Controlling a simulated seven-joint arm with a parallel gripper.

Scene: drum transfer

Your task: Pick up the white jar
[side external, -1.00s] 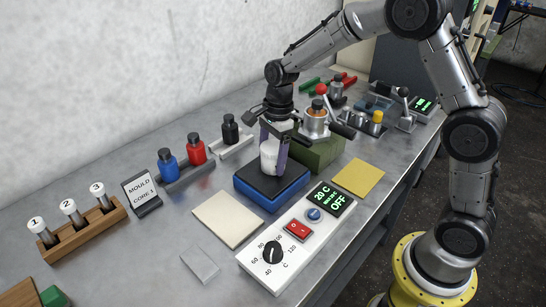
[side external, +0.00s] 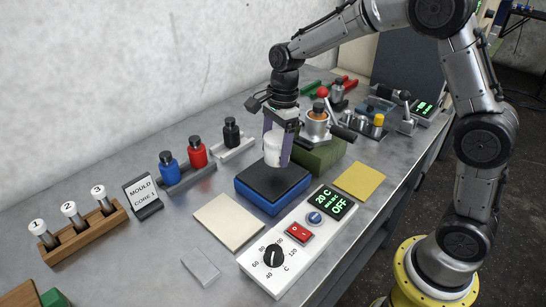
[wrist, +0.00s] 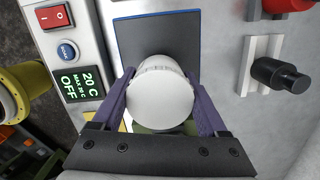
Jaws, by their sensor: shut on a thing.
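The white jar (side external: 273,149) is between the purple fingers of my gripper (side external: 277,146), which is shut on it. The jar is upright and appears held a little above the black top of the blue-edged hot plate (side external: 272,186). In the wrist view the round white lid of the jar (wrist: 160,107) faces the camera, with a finger of my gripper (wrist: 163,112) on each side. The dark plate top (wrist: 157,35) shows behind it.
A control panel (side external: 297,238) reading 20 C and OFF stands in front of the plate. A green block (side external: 318,157) and a metal pot (side external: 316,127) are close behind right. Blue (side external: 169,165), red (side external: 197,152) and black (side external: 231,132) bottles stand left. A cream pad (side external: 229,221) lies flat.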

